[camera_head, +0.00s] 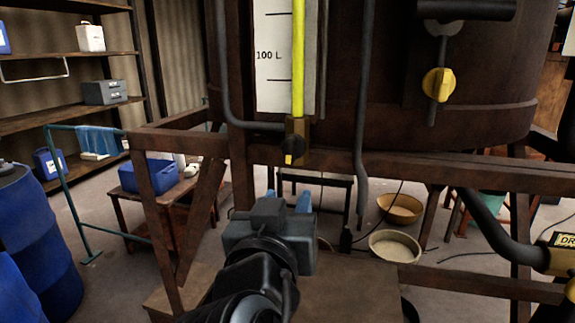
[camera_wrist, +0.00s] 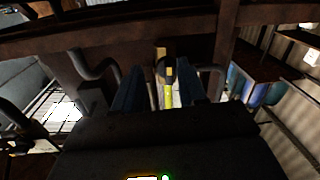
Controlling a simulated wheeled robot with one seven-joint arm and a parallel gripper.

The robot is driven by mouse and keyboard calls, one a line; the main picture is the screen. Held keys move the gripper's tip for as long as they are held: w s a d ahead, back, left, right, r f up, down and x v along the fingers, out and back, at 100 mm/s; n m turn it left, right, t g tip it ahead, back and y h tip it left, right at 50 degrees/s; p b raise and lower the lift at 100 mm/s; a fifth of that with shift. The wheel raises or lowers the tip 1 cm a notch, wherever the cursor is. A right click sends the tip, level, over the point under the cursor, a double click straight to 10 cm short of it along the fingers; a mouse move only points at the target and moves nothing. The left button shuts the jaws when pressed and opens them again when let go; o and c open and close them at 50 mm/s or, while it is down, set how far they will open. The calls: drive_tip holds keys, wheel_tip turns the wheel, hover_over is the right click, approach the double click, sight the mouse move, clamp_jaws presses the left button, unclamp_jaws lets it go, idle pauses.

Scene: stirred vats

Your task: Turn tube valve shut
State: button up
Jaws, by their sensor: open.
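The tube valve (camera_head: 297,127) is a small brass-coloured block with a dark round knob and a yellow-marked handle pointing down. It sits at the lower end of the bright yellow sight tube (camera_head: 298,60), on the vat's front. My gripper (camera_head: 287,198) is below the valve in the head view, blue fingertips raised and apart. The wrist view appears upside down. There, the valve (camera_wrist: 163,70) shows between the two open fingers of my gripper (camera_wrist: 163,84), with the yellow tube (camera_wrist: 169,97) running below it. Nothing is held. I cannot tell whether the fingers touch the valve.
A white scale (camera_head: 272,70) marked 100 L stands behind the tube. A grey pipe (camera_head: 363,120) runs right of it. A rusty frame beam (camera_head: 420,172) crosses below the vat (camera_head: 480,100). A second yellow valve (camera_head: 438,84) is at upper right. Blue barrels (camera_head: 35,230) stand left.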

drive_tip(key=m+h, duration=0.1)
drive_tip(key=m, duration=0.1)
approach(289, 151)
drive_tip(key=w, duration=0.2)
drive_tip(key=x, duration=0.3)
drive_tip(key=p+x, duration=0.1)
drive_tip(key=x, duration=0.3)
drive_tip(key=shift+w+d, duration=0.2)
drive_tip(key=shift+d, duration=0.1)
clamp_jaws()
